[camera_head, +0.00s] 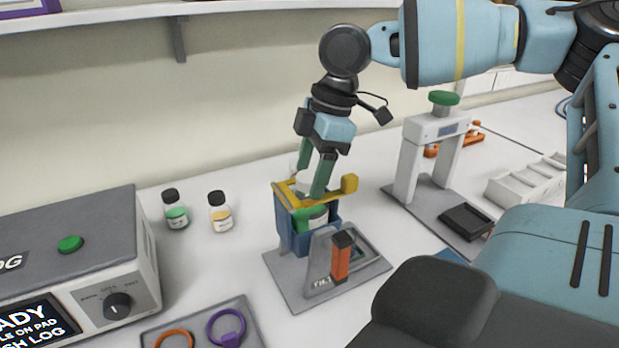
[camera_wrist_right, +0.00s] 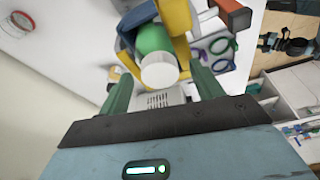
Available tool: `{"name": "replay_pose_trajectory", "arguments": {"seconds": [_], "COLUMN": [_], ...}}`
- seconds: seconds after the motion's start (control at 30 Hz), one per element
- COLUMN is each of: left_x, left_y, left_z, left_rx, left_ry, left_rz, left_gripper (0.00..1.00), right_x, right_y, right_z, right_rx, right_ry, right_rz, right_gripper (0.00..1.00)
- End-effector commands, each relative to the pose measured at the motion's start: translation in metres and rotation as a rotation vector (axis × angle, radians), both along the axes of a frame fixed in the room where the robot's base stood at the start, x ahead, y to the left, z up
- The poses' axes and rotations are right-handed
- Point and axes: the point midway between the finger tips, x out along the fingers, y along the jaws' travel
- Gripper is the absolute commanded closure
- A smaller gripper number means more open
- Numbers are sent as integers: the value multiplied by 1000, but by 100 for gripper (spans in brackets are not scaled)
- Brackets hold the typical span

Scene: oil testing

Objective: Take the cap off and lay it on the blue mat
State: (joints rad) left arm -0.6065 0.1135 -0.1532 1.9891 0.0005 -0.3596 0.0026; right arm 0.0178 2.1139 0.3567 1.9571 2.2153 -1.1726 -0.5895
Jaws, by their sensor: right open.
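The white cap (camera_wrist_right: 160,72) sits on the green bottle (camera_wrist_right: 152,40), which the blue holder (camera_head: 294,236) with its yellow clamp (camera_head: 291,198) surrounds. In the head view the green side of the bottle (camera_head: 312,218) shows inside the holder, and the cap is largely hidden by my fingers. My right gripper (camera_head: 311,182) points down over the holder. It is open, with its green fingers on either side of the cap in the right wrist view (camera_wrist_right: 160,84). A small blue patch (camera_head: 451,257), perhaps the blue mat, is mostly hidden behind my body. My left gripper is not in view.
Two black-capped bottles (camera_head: 176,212) (camera_head: 220,214) stand left of the holder. A grey console (camera_head: 70,213) is at far left, and a tray with rings (camera_head: 205,318) lies in front. A white press frame (camera_head: 432,130) stands to the right. An orange lever (camera_head: 341,258) is beside the holder.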

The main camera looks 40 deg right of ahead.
Motion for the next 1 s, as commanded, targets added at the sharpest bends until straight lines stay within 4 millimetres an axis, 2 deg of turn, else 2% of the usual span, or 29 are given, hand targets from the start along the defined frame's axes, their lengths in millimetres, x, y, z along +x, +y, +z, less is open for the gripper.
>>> {"name": "replay_pose_trajectory", "arguments": {"seconds": [0.1, 0.47, 0.77, 0.87, 1.0], "left_x": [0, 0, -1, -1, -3], "left_y": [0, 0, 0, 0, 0], "left_z": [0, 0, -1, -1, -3], "left_rx": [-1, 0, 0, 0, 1], "left_ry": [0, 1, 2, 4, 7], "left_rz": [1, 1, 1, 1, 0], "left_gripper": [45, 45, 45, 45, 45], "right_x": [0, 0, 0, 1, 1], "right_y": [0, 0, 0, 0, 0], "right_z": [0, 1, 2, 10, 32], "right_rx": [0, -1, 0, -1, 0], "right_ry": [0, -1, -2, -4, -6], "right_rz": [0, 1, 0, 0, 0], "right_gripper": [34, 81, 82, 82, 82]}}
